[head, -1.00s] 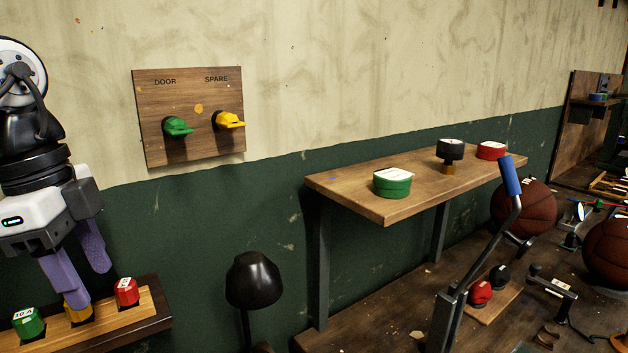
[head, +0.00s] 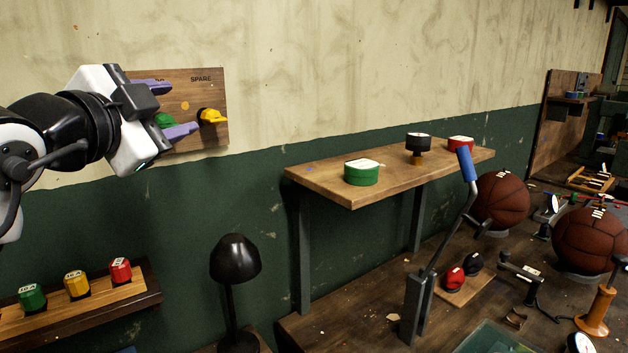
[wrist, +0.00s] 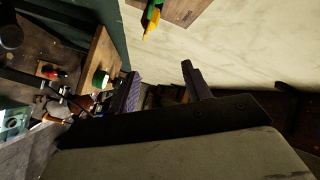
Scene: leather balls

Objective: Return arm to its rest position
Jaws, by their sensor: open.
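My gripper (head: 168,108) is at the upper left of the head view, raised and pointing right, in front of the wooden board on the wall. Its two purple fingers are apart with nothing between them. It also shows in the wrist view (wrist: 163,88), with the fingers apart and empty. My arm reaches in from the left edge and hides part of the board and its lettering.
The wooden board (head: 217,140) holds a green cap (head: 165,119) and a yellow cap (head: 212,115). Below, a wooden rack (head: 105,302) holds green (head: 32,298), yellow (head: 77,285) and red (head: 120,271) pieces. A black lamp (head: 236,260) and a shelf (head: 405,178) stand to the right.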

